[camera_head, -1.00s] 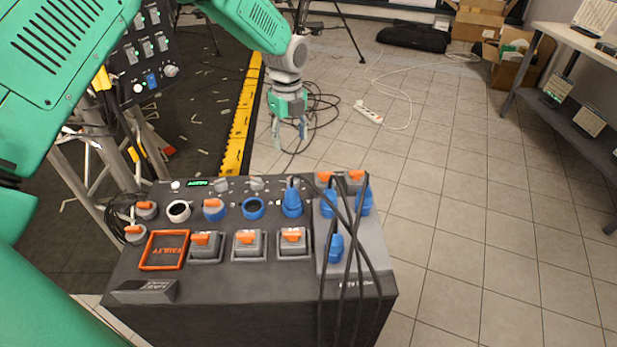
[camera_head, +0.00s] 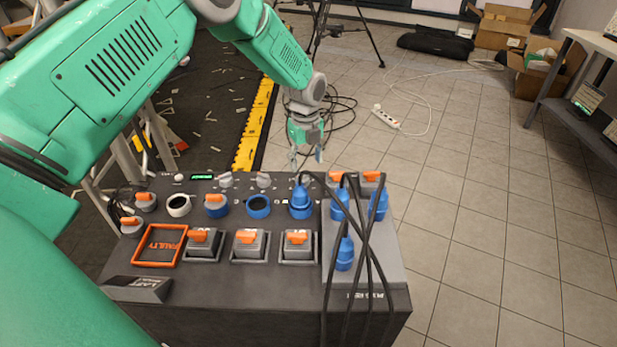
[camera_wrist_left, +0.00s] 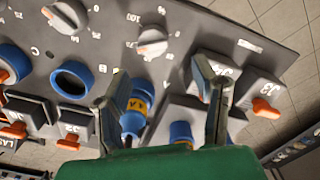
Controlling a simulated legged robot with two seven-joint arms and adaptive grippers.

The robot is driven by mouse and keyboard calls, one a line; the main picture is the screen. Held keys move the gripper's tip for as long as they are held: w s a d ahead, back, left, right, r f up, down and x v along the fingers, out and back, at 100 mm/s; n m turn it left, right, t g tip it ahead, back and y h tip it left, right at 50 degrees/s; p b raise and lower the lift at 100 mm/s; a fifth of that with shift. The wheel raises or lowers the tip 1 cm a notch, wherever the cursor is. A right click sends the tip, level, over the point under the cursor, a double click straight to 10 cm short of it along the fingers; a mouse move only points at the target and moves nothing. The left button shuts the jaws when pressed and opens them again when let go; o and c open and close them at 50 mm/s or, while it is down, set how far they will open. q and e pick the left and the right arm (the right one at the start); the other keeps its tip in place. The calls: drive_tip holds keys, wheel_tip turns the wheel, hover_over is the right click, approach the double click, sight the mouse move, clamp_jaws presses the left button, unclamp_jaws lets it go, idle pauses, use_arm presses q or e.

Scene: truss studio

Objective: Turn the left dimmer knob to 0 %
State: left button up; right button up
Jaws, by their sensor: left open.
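The left dimmer knob (camera_head: 225,180) is a small grey knob at the back of the dark panel, and a similar right dimmer knob (camera_head: 263,180) is beside it. In the left wrist view, the left dimmer knob (camera_wrist_left: 67,16) is at the top left and the right one (camera_wrist_left: 152,41) is at the top centre. Printed scale marks surround both, but the settings are too small to read surely. My left gripper (camera_head: 306,156) is open and empty near the panel's back edge, right of both knobs. Its spread fingers also show in the wrist view (camera_wrist_left: 160,68). My right gripper is out of view.
A blue plug (camera_head: 300,203) with a black cable stands near the left gripper. An empty blue-ringed socket (camera_head: 257,206), several orange-handled switches and a cabled grey block (camera_head: 390,268) crowd the panel. A yellow cable ramp (camera_head: 256,124) lies on the floor behind.

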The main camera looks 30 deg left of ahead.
sight(301, 175)
use_arm(q)
drive_tip(key=a+f, duration=0.1)
drive_tip(key=f, duration=0.1)
drive_tip(key=a+f, duration=0.1)
drive_tip(key=f, duration=0.1)
drive_tip(key=a+f, duration=0.1)
drive_tip(key=f, duration=0.1)
drive_tip(key=shift+a+f, duration=0.1)
drive_tip(key=shift+f, duration=0.25)
drive_tip(key=shift+d+f, duration=0.1)
drive_tip(key=shift+d, duration=0.15)
drive_tip(key=d, duration=0.2)
drive_tip(key=shift+d+r, duration=0.25)
drive_tip(key=shift+d, duration=0.1)
drive_tip(key=shift+c, duration=0.5)
drive_tip(key=shift+a, duration=0.1)
drive_tip(key=c, duration=0.6)
drive_tip(key=shift+a, duration=0.35)
drive_tip(key=c, duration=0.5)
drive_tip(key=shift+o, duration=0.2)
drive_tip(key=shift+s+a+f, duration=0.1)
drive_tip(key=shift+a, duration=0.3)
drive_tip(key=shift+a+f, duration=0.2)
drive_tip(key=shift+a, duration=0.15)
drive_tip(key=shift+d, duration=0.55)
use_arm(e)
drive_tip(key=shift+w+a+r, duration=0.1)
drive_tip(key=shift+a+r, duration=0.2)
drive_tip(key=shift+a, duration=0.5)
